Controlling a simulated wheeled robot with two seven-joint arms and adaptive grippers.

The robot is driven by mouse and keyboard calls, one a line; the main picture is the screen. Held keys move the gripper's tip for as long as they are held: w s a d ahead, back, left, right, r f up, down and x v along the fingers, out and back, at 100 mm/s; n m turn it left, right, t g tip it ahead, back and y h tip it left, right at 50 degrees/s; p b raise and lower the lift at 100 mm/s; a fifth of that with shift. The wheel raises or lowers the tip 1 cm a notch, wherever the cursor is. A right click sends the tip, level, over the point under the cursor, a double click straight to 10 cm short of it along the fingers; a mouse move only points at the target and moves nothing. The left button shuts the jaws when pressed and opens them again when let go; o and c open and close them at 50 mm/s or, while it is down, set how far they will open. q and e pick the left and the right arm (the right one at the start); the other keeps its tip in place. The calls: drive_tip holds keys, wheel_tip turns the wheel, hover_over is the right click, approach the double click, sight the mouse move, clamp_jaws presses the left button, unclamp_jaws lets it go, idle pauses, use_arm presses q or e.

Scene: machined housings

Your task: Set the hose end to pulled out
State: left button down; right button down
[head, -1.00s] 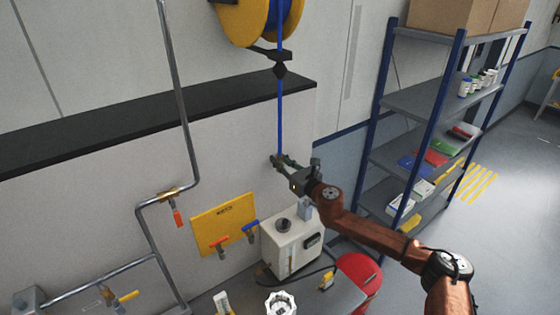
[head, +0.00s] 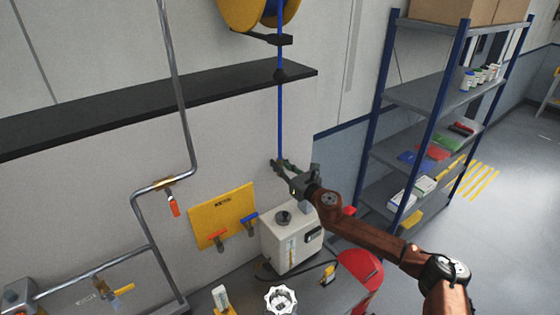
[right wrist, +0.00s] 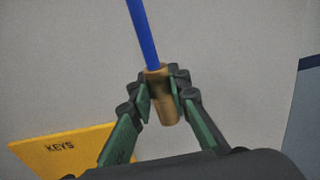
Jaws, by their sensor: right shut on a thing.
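A blue hose (head: 280,115) hangs straight down from the yellow and blue reel (head: 262,10) at the top of the head view. Its brass end (right wrist: 161,93) sits between the fingers of my right gripper (right wrist: 160,98) in the right wrist view, with the hose (right wrist: 143,35) rising from it. My right gripper, also in the head view (head: 279,165), is shut on the hose end in front of the pale wall. My left gripper is not in view.
A yellow keys board (head: 222,215) with red and blue valve handles is below left. A white machine (head: 292,240) stands under my gripper. A pipe (head: 178,100) runs down the wall. A blue-post shelf (head: 415,97) stands right. A black ledge (head: 130,100) crosses the wall.

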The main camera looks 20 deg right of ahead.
wheel_tip(320, 180, down, 6)
drive_tip(key=b, duration=0.3)
drive_tip(key=shift+f, duration=0.25)
drive_tip(key=c, duration=2.1)
unclamp_jaws()
drive_tip(key=shift+f, duration=0.1)
drive_tip(key=o, duration=0.3)
drive_tip(key=shift+r, duration=0.2)
drive_tip(key=v, duration=1.2)
